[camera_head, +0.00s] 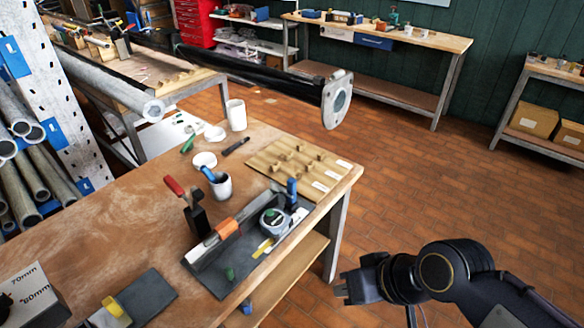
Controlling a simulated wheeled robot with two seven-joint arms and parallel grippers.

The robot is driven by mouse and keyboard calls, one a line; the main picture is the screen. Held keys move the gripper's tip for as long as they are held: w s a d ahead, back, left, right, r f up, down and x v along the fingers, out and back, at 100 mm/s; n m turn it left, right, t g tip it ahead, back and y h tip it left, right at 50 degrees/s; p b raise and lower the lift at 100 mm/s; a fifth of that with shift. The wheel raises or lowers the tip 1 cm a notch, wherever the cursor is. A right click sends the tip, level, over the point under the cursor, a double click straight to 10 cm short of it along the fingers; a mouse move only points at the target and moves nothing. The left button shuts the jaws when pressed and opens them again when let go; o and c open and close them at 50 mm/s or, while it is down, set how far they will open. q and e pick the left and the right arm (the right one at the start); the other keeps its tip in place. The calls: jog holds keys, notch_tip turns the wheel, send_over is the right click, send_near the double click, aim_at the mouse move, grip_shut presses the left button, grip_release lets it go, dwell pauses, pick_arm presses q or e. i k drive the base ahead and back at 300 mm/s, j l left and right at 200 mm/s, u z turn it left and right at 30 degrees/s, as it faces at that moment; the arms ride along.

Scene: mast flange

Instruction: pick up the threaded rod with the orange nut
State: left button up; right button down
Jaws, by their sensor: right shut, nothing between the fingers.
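A long, light grey rod-like piece (208,243) with an orange part (228,228) around it lies across the dark mat (212,278) on the wooden workbench. It looks like the threaded rod with the orange nut, but the thread is too small to make out. My right gripper (343,290) is shut and empty. It is off the bench's right edge, to the right of the mat and apart from the rod. My left gripper is not in view.
A tape measure (273,221) and a blue-handled tool (292,192) are close to the rod's far end. A red-handled clamp (195,217) stands behind it. A pegged wooden board (265,166) and a cup (222,187) are farther back.

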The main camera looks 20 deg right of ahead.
aim_at(230, 224)
jog(key=l+u, duration=0.3)
jog(key=u, duration=0.2)
jog(key=k+l+u, duration=0.1)
jog(key=l+u, duration=0.15)
jog(key=u, duration=0.2)
jog(key=k+l+u, duration=0.15)
jog(key=u, duration=0.35)
jog(key=l, duration=0.1)
